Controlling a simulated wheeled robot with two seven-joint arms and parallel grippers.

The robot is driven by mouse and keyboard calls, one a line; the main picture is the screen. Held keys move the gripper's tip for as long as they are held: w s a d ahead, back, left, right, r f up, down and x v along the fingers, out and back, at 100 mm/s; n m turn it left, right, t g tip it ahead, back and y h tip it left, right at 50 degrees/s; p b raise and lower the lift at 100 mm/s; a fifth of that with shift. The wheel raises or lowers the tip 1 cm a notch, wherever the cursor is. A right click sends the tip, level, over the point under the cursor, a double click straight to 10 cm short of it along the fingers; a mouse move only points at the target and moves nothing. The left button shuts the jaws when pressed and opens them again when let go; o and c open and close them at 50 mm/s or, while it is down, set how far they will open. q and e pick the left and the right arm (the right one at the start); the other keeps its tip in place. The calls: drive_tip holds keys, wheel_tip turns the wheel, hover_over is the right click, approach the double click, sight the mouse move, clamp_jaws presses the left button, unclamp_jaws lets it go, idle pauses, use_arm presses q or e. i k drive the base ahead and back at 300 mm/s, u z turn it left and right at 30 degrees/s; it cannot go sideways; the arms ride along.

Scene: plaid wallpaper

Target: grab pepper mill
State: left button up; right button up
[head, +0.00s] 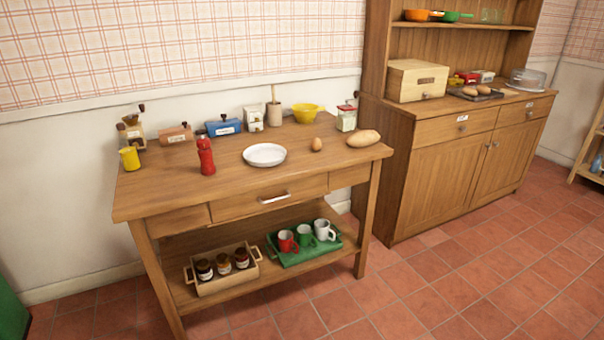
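A yellow cup (130,158), a coffee grinder (133,131), a blue box (223,127), a yellow bowl (306,113), an egg (317,144) and bread (363,138) share the tabletop. A green tray (291,258) with mugs is on the lower shelf. A tall cabinet (440,175) stands right; tiled floor in front is clear.

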sight(208, 168)
drive_tip(key=z, duration=3.25)
drive_tip(key=i, duration=0.15)
drive_tip(key=u, duration=3.05)
drive_tip(key=i, duration=1.45)
drive_tip(key=u, duration=1.25)
